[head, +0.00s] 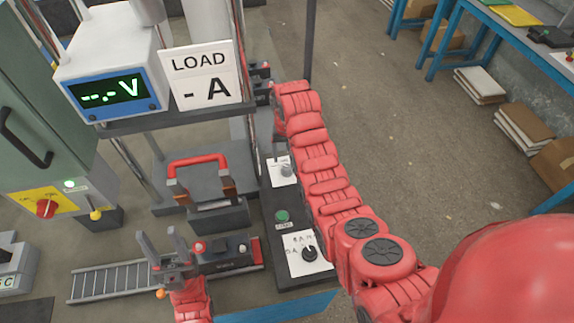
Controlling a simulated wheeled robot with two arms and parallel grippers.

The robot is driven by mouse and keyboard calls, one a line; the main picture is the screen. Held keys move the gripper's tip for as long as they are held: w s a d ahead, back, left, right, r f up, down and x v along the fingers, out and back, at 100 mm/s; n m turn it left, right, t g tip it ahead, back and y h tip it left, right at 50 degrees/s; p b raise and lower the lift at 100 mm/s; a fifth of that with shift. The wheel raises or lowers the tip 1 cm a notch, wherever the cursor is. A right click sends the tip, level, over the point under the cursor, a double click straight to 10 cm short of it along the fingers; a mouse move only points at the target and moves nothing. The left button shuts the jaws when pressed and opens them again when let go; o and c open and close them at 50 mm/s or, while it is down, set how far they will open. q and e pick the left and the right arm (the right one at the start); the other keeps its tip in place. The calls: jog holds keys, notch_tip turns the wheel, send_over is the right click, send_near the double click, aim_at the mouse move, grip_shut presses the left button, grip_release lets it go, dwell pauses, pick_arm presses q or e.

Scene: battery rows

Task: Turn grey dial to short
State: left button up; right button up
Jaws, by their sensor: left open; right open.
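The grey dial (287,170) is a small round knob on a white plate, set on the dark panel right of centre. The plate's markings are too small to read, so I cannot tell its setting. My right arm reaches up past the dial's right side and bends over behind it. My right gripper (278,146) is open; it shows poorly at the bend's end, close to the far edge of the dial's plate, and I see no contact with the knob. My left gripper (163,248) is open, fingers up, in front of the battery row, with nothing between its fingers.
A black dial (309,253) on a white plate and a green button (282,216) sit nearer on the panel. A LOAD sign (201,76) and a voltage meter (112,92) stand behind at left. A red-handled frame (197,160) is left of the panel.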

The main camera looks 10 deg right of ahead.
aim_at(287, 168)
notch_tip(287, 168, up, 12)
jog(key=p, duration=1.1)
jog(key=shift+s+f, duration=0.1)
jog(key=shift+f, duration=0.1)
